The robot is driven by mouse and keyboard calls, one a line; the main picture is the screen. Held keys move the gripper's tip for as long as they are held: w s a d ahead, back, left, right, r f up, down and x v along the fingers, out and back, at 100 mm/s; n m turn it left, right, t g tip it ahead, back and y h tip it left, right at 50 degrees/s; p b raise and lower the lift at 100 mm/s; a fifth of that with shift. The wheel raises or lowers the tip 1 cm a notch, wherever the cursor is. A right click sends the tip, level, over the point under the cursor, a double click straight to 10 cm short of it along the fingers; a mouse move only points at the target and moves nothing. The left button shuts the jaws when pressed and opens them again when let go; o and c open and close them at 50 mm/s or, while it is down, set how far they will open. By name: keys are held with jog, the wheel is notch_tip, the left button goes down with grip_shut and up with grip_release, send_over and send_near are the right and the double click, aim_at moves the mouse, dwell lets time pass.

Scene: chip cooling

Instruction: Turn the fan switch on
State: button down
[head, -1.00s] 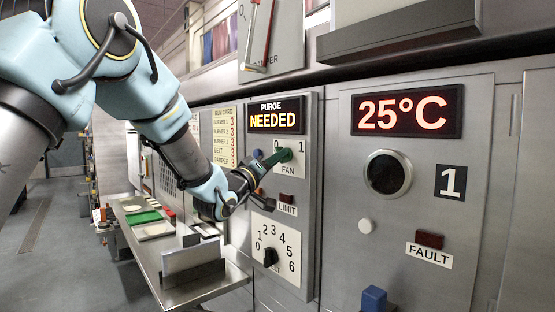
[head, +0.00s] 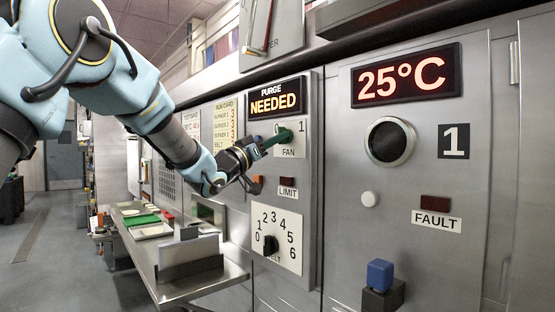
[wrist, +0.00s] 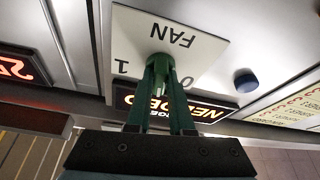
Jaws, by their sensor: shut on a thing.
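The fan switch is a green knob (wrist: 160,68) on a white plate marked 0, 1 and FAN (head: 291,149). My gripper (wrist: 163,85) has its dark green fingers shut on the knob, seen close up in the wrist view, where the plate appears upside down. In the head view my gripper (head: 272,139) reaches the switch from the left. The 1 shows clear there, while the 0 is mostly hidden. I cannot tell which mark the knob points at.
A display (head: 274,99) above the switch reads PURGE NEEDED. Below are a dark LIMIT lamp (head: 288,181) and a dial (head: 270,245). To the right are a 25°C display (head: 405,76) and a blue knob (head: 380,274). A metal shelf (head: 235,274) juts out at lower left.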

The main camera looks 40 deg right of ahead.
jog(key=m+g+b, duration=0.2)
jog(key=m, duration=0.3)
jog(key=m+g+y+b, duration=0.1)
jog(key=m+g+b, duration=0.1)
jog(key=m, duration=0.3)
jog(key=m+g+y+b, duration=0.1)
jog(key=m+g+b, duration=0.1)
jog(key=m+g, duration=0.1)
jog(key=shift+w+m, duration=0.35)
jog(key=shift+m, duration=0.55)
jog(key=shift+r+m+b, duration=0.1)
jog(key=shift+m+b, duration=0.2)
jog(key=c, duration=0.8)
grip_release()
jog(key=shift+g, duration=0.4)
jog(key=b+v, duration=0.2)
jog(key=v, duration=0.8)
jog(key=shift+a+b, duration=0.3)
jog(key=shift+a, duration=0.05)
